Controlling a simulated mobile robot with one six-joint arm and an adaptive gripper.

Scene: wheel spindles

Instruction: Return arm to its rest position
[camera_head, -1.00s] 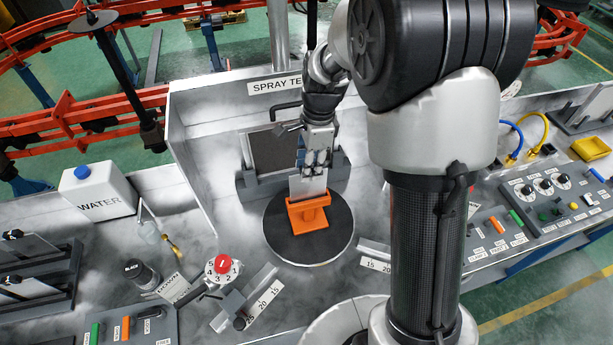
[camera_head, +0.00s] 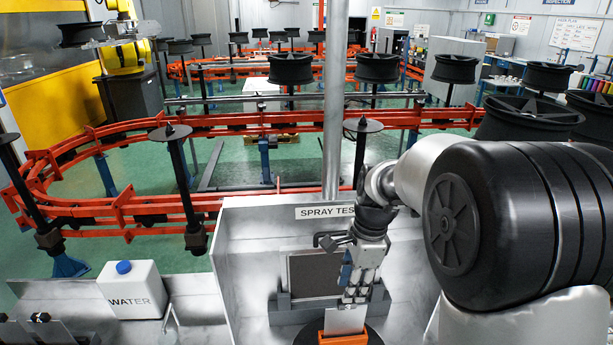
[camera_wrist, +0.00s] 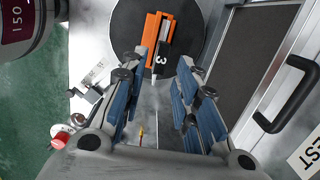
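My gripper (camera_wrist: 172,75) is open, with its blue-padded fingers spread apart in the wrist view. In the head view my gripper (camera_head: 356,296) hangs just above a flat light-grey plate (camera_head: 345,321) standing in an orange holder (camera_head: 329,339). The holder (camera_wrist: 151,38) also shows in the wrist view, beyond the fingertips, beside a black part marked 3. The holder sits on a dark round turntable (camera_wrist: 122,30). My arm reaches in from the right. I cannot tell whether the fingers touch the plate.
The spray-test booth (camera_head: 245,250) has a back wall and a dark framed panel (camera_head: 316,274) close behind my gripper. A white water container (camera_head: 133,290) stands at the left. Beyond is an orange conveyor rail (camera_head: 270,123) with upright spindles, some bearing black wheels (camera_head: 290,69).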

